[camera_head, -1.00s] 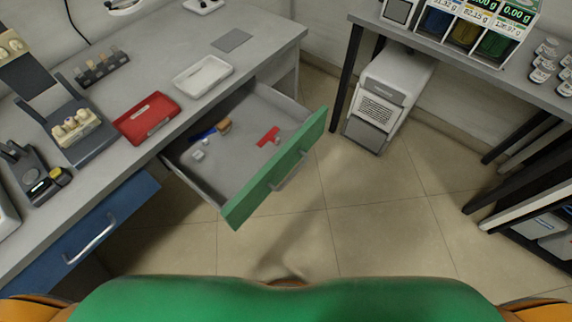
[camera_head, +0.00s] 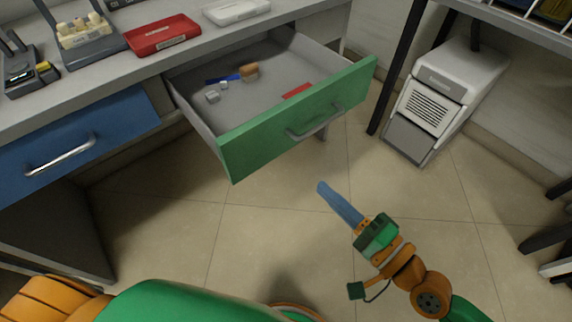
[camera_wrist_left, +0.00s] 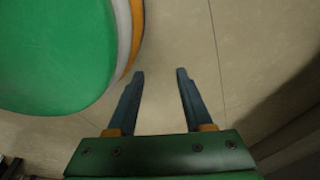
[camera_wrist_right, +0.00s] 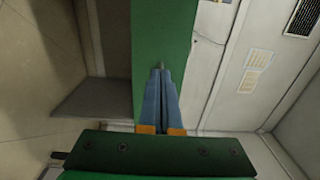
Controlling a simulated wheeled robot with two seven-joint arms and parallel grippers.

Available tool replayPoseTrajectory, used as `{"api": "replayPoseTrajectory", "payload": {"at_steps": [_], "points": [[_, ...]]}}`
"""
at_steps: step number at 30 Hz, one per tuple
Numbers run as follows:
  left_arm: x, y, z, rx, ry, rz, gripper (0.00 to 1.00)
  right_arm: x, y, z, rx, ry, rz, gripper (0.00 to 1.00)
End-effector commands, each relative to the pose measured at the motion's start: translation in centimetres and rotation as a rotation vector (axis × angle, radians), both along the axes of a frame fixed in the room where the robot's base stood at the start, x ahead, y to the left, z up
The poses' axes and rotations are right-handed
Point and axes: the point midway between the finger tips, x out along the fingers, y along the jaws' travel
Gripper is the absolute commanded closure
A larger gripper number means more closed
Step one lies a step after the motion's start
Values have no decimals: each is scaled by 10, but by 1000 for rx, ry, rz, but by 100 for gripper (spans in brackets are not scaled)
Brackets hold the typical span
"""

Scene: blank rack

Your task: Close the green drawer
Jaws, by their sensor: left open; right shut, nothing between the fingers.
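The green drawer (camera_head: 262,135) is pulled out from the grey desk. A metal handle (camera_head: 316,122) is on its front, and small items lie inside. My right gripper (camera_head: 322,187) is shut and empty. In the head view it shows below and in front of the drawer front, pointing up toward it. In the right wrist view, the closed fingers (camera_wrist_right: 160,72) overlap the green drawer front (camera_wrist_right: 160,35); I cannot tell whether they touch it. My left gripper (camera_wrist_left: 160,75) is open and empty over bare floor in the left wrist view.
A blue drawer (camera_head: 75,140) is shut at the left of the desk. A red tray (camera_head: 162,36) and a white tray (camera_head: 236,11) stand on the desktop. A white machine (camera_head: 445,95) stands on the floor at the right. The tiled floor before the drawer is clear.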

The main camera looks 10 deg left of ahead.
Motion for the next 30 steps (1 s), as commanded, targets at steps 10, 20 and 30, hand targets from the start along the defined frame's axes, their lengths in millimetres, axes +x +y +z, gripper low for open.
{"api": "replayPoseTrajectory", "payload": {"at_steps": [10, 20, 30], "points": [[-16, -8, 22, -10, 35, -9, 49, 45, 58, 6, 1, -4, 0, 100], [-22, -17, 20, -25, 46, -8, 49, 78, 99, 3, -4, -5, -1, 100], [-18, -16, 20, -24, 38, -10, 49, 82, 104, 2, -6, -4, -1, 100]]}}
